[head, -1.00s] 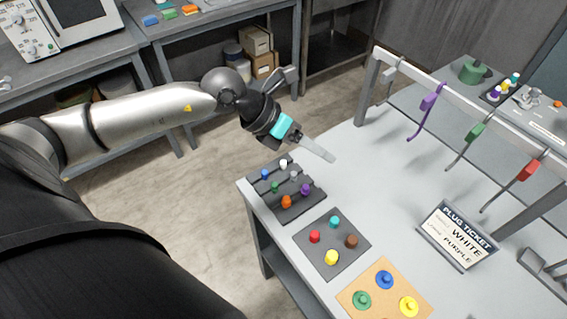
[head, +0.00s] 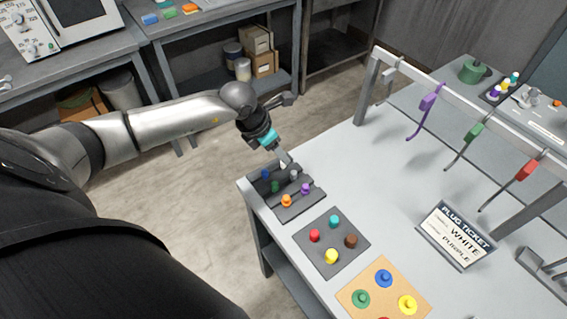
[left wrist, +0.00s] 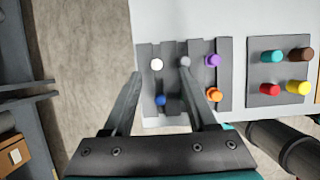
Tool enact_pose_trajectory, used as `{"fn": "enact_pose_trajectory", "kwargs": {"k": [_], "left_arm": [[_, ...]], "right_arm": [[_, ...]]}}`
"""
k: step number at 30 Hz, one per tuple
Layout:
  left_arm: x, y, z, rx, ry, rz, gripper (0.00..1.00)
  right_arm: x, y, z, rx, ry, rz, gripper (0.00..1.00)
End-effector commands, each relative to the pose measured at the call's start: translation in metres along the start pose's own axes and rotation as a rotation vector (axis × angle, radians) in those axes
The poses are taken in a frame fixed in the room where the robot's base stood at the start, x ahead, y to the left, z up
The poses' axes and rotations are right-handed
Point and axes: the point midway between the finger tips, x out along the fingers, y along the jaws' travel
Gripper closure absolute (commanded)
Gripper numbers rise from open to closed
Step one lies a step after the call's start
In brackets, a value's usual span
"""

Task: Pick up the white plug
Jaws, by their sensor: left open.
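The white plug (left wrist: 157,64) stands in the dark grooved rack (left wrist: 226,75) at the near corner of the table. In the left wrist view it lies between the tips of my left gripper (left wrist: 160,70), which is open with a finger to each side of it. The grey plug (left wrist: 185,61) is close beside the right fingertip. In the head view my left gripper (head: 283,158) reaches down over the rack's far corner and mostly hides the white plug. My right gripper is out of view.
The rack also holds blue (head: 265,174), green (head: 275,187), purple (head: 305,188) and orange (head: 287,201) plugs. A second dark board (head: 318,263) with several coloured plugs is beside it. A plug ticket (head: 457,236) reads white and purple. The table's middle is clear.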

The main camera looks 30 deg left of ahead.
Motion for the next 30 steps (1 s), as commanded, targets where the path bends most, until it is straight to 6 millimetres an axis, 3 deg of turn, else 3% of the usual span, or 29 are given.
{"fn": "enact_pose_trajectory", "kwargs": {"k": [7, 18, 28, 30], "left_arm": [[0.012, 0.001, -0.001, 0.000, 0.000, 0.000, 0.42], [0.052, 0.005, -0.003, 0.000, -0.001, -0.001, 0.42], [0.057, 0.006, -0.003, 0.001, -0.002, 0.000, 0.42], [0.057, 0.006, -0.003, 0.001, -0.002, 0.000, 0.48]], "right_arm": [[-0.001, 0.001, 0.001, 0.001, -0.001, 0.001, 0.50], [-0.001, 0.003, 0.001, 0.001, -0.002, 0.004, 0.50], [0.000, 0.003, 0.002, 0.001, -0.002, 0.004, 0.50], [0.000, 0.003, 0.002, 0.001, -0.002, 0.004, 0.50]]}}
